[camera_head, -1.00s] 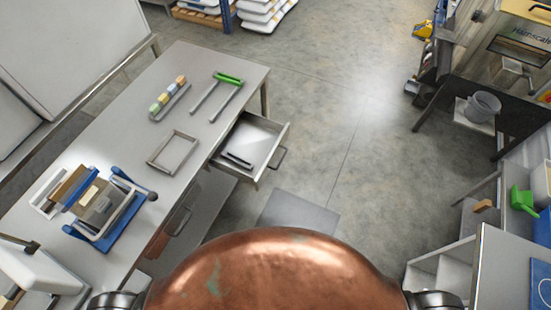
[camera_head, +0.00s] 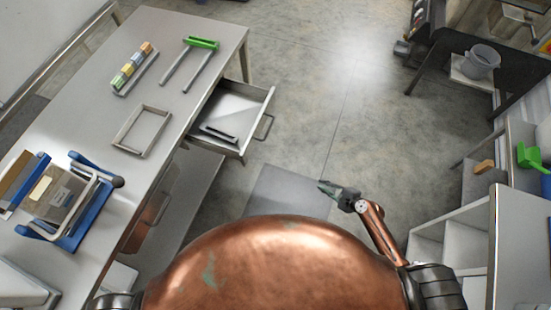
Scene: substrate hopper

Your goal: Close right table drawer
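The right table drawer (camera_head: 238,112) is pulled out from the long grey table (camera_head: 84,122) on the left. Its bar handle (camera_head: 264,127) faces right, and a dark flat item (camera_head: 219,133) lies inside. My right gripper (camera_head: 328,188) is raised in front of my copper body, over the floor, below and to the right of the drawer and apart from it. It looks small and dark, and its finger gap is not clear. My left gripper is not in view.
On the table are a green-handled frame (camera_head: 200,44), a rack of coloured blocks (camera_head: 133,71), an empty metal frame (camera_head: 142,130) and a blue clamp device (camera_head: 69,200). A grey floor mat (camera_head: 286,190) lies below the drawer. Open floor lies right of it.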

